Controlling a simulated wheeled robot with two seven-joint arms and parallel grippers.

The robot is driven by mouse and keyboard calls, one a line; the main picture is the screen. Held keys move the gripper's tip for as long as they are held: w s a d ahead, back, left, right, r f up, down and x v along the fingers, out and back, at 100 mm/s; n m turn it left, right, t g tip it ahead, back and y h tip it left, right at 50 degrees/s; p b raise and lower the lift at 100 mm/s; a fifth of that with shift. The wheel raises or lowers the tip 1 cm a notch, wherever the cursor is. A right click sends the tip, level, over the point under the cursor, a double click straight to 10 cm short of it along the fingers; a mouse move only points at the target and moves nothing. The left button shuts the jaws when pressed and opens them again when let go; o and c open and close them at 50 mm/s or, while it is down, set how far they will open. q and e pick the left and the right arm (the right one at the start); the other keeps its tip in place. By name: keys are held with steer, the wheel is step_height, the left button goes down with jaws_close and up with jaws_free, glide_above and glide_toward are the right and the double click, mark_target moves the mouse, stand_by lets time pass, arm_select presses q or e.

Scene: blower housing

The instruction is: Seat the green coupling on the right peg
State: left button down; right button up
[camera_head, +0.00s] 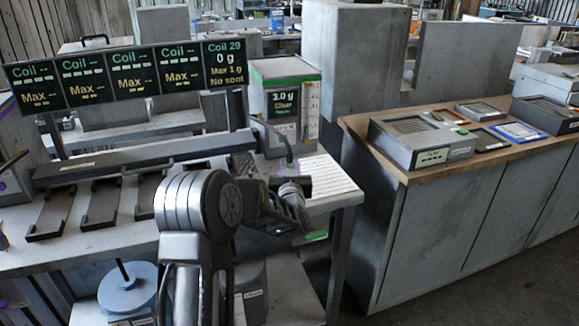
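A small bright green piece (316,235), possibly the green coupling, shows at the front right corner of the left bench, beside the end of my dark arm. My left gripper (303,222) seems to be at that end, right next to the green piece. Its fingers are too small and dark to tell whether they hold it. A blue round body (128,292) with an upright dark post (122,270) stands low at the left. I cannot make out which part is the right peg; my arm hides much of this area. My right gripper is not in view.
The left bench (105,240) carries dark trays (102,204) below a row of coil displays (110,78). A green-topped unit (284,95) reading 3.0 g stands behind my arm. A grey cabinet with a wooden top (355,125) is at right; a floor gap separates the benches.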

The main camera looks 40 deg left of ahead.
arm_select(q)
steer(key=shift+f+b, duration=0.3)
steer(key=shift+f, duration=0.1)
steer(key=c, duration=1.1)
jaws_free()
steer(key=b+v, duration=0.1)
steer(key=v, duration=0.6)
steer(key=shift+s+d, duration=0.25)
steer(key=shift+s, duration=0.05)
